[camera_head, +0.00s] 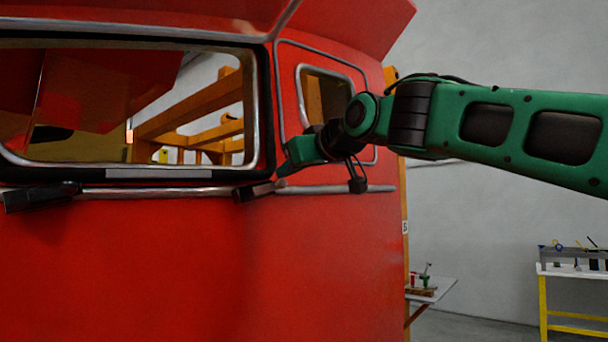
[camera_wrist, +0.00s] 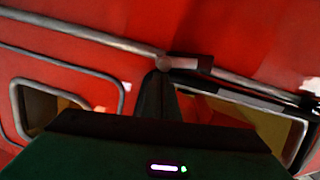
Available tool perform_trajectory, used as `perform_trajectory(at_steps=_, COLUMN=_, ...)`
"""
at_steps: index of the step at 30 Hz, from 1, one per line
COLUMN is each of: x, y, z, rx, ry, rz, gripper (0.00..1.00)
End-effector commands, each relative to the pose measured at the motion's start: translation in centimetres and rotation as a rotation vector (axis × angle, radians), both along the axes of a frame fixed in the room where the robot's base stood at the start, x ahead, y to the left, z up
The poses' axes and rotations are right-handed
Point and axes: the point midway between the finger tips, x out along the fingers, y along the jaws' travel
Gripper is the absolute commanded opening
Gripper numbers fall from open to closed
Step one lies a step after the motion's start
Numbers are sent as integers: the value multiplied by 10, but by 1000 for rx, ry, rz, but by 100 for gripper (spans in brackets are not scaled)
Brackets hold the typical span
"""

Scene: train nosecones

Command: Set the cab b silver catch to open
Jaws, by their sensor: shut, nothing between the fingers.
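A catch with a dull metallic, reddish-tinted lever (camera_head: 256,191) sits on the silver rail under the large window of the red cab. It lies roughly along the rail, its left end slightly lower. In the wrist view the catch (camera_wrist: 186,62) shows a rounded end and a short lever pointing right. My gripper (camera_head: 281,172) is shut and empty, just right of and above the catch in the head view. In the wrist view the closed fingertips (camera_wrist: 158,78) are at the catch's rounded end; I cannot tell whether they touch. No label naming the cab is readable.
A second, black catch (camera_head: 40,196) sits farther left on the same rail. The large window (camera_head: 115,174) and a small framed side window (camera_head: 326,98) are close around my gripper. A small shelf (camera_head: 432,290) and a yellow-legged table (camera_head: 572,270) stand at the right.

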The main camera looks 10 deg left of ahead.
Motion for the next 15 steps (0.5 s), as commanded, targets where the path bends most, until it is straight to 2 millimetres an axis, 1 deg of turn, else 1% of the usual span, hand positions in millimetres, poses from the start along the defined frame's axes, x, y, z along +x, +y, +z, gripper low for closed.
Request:
perform_trajectory(at_steps=5, x=-3, y=6, z=-2, rx=-1, ry=-1, rz=10, gripper=0)
perform_trajectory(at_steps=15, x=-4, y=8, z=-3, rx=-2, ry=0, rz=12, gripper=0)
